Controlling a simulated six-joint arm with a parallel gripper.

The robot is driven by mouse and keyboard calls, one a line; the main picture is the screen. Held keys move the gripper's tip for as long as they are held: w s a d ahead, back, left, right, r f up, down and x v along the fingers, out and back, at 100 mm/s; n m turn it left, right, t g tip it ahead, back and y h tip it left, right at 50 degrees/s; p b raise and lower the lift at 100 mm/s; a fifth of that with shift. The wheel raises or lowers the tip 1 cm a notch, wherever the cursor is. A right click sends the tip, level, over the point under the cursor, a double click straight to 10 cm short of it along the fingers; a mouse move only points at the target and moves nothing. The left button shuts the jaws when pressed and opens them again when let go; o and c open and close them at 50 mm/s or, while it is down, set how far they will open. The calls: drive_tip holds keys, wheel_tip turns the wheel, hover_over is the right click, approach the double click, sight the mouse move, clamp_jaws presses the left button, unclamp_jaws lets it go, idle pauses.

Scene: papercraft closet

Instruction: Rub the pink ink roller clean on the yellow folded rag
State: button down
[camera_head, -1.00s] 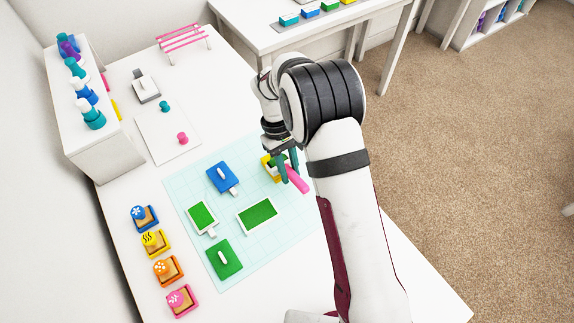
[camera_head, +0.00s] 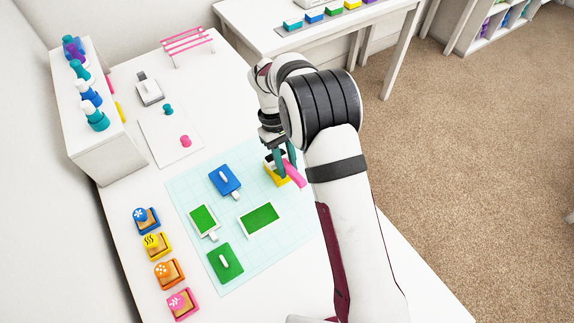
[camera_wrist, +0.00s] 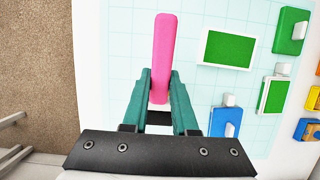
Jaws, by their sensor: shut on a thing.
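My gripper (camera_head: 283,166) is shut on the pink ink roller's handle. In the wrist view, the pink handle (camera_wrist: 162,50) runs up between the teal fingertips (camera_wrist: 160,85). In the head view, the handle (camera_head: 294,174) slants beside the fingers. The roller's working end is hidden behind my gripper. The yellow folded rag (camera_head: 281,181) lies on the pale blue mat (camera_head: 183,205), directly at the fingertips and partly covered by them. I cannot tell whether the roller touches it. The rag does not show clearly in the wrist view.
On the mat are a blue block (camera_head: 224,180), a green block (camera_head: 225,262) and two green pads, one (camera_head: 259,218) nearest the rag. Several stamps (camera_head: 157,243) line the left. A white shelf (camera_head: 105,155) with bottles and a pink rack (camera_head: 188,38) stand behind.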

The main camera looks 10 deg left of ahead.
idle(0.3)
drive_tip(key=s+d+r+m+y, duration=0.2)
drive_tip(key=d+r+m, duration=0.5)
drive_tip(key=d+r, duration=1.05)
drive_tip(key=a+f+n, duration=0.2)
drive_tip(key=a+f, duration=0.3)
drive_tip(key=w+a+f+n+t, duration=0.1)
drive_tip(key=a+f+n, duration=0.1)
drive_tip(key=a+f, duration=0.4)
drive_tip(key=a+f+n, duration=0.3)
drive_tip(key=a+f, duration=0.3)
drive_tip(key=shift+w+t, duration=0.15)
drive_tip(key=shift+t, duration=0.25)
drive_tip(key=shift+d+r, duration=0.1)
drive_tip(key=shift+d, duration=0.1)
